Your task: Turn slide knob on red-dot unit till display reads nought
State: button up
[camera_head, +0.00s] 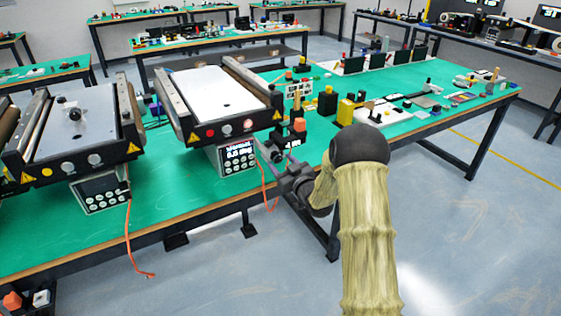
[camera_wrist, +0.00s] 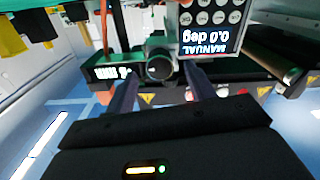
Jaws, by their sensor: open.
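My gripper (camera_wrist: 159,83) is open, its two dark fingers on either side of a round black knob (camera_wrist: 159,66) in the wrist view. I cannot tell whether they touch it. The knob sits on a small unit with a lit white readout (camera_wrist: 112,72) to its left, too small to read surely. In the head view, my gripper (camera_head: 268,150) is at the table edge, just right of the right conveyor's control box (camera_head: 238,156), and hides the knob. No red dot is clear on the knob's unit.
The control box screen (camera_wrist: 208,40) shows upside down, apparently "MANUAL" and "0.0 deg". The right conveyor (camera_head: 215,92) and left conveyor (camera_head: 75,125) stand on the green table (camera_head: 180,195). Orange cables hang over its front edge. Several small blocks stand behind my gripper.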

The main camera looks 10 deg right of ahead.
jog(key=shift+w+a, duration=0.2)
jog(key=shift+w, duration=0.5)
jog(key=c, duration=1)
jog(key=shift+m, duration=0.5)
